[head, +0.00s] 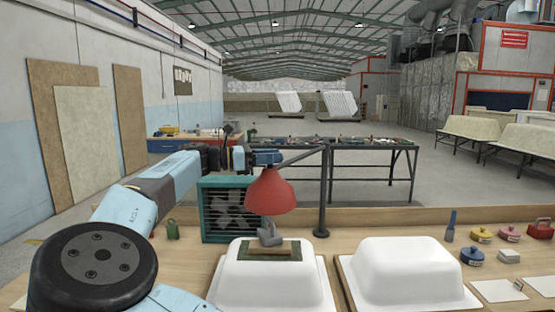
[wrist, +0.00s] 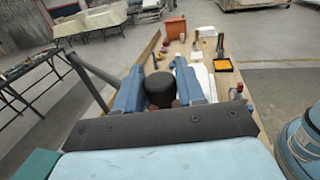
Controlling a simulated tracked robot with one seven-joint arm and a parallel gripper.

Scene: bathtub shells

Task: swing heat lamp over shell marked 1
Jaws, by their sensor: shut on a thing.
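The heat lamp has a red shade (head: 270,193) and hangs from a dark jointed arm on a black post (head: 322,190). My gripper (head: 265,158) is at the top of the lamp; in the wrist view its blue fingers (wrist: 159,88) are closed on both sides of a dark cylindrical part (wrist: 160,92) of the lamp. The lamp hangs above the left white shell (head: 230,278). The right white shell (head: 410,270) has nothing over it. I cannot make out a number on either shell.
A board with a grey tool (head: 269,236) lies on the left shell, under the lamp. A teal-framed fan (head: 230,210) stands behind that shell. Pots (head: 472,256) and small items lie on the bench at right. A dark-legged table (head: 375,141) stands behind the bench.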

